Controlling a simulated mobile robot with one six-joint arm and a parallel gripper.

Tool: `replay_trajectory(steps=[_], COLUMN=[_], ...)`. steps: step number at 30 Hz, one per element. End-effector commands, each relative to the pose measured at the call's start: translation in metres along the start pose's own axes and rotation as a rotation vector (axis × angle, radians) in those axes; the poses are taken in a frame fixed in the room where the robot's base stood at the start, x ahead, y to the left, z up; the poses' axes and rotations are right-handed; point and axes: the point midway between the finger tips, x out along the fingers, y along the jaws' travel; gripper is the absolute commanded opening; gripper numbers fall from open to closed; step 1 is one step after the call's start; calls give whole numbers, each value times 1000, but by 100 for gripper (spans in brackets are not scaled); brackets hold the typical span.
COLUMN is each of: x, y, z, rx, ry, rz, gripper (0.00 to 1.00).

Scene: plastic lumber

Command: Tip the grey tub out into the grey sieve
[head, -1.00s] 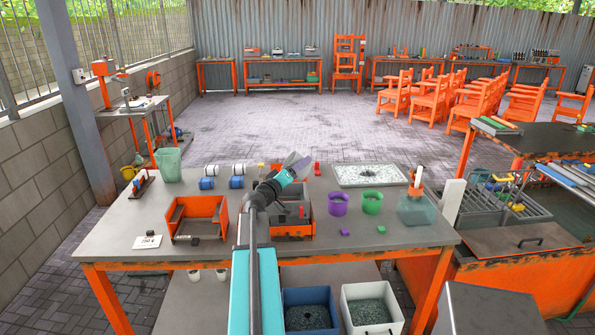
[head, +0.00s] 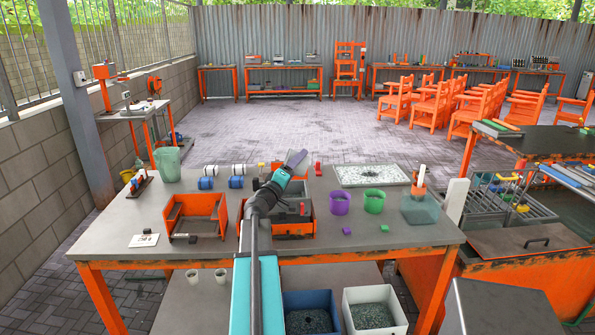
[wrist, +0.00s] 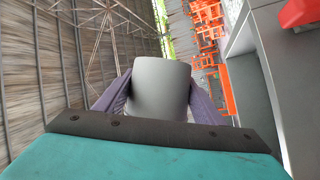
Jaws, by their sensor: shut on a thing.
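My gripper (head: 293,159) is raised above the back middle of the worktable (head: 110,242). In the wrist view its purple fingers (wrist: 158,98) are shut on the plain grey tub (wrist: 161,88), one on each side. The wrist view is rolled well over, with the roof at left and the table at right, so the tub looks tipped on its side. Its mouth and contents cannot be made out.
Orange bins (head: 196,216) sit left of and below my arm. A green bucket (head: 167,165) stands back left. The table's front right is mostly clear.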

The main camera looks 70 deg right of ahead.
Motion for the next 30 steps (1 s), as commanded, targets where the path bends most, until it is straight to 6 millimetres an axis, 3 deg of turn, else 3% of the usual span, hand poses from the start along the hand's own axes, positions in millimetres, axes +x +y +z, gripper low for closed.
replay_trajectory(steps=[30], x=[-4], y=[-3], z=[-5], rx=[-201], ry=[92], rz=[84], gripper=[37])
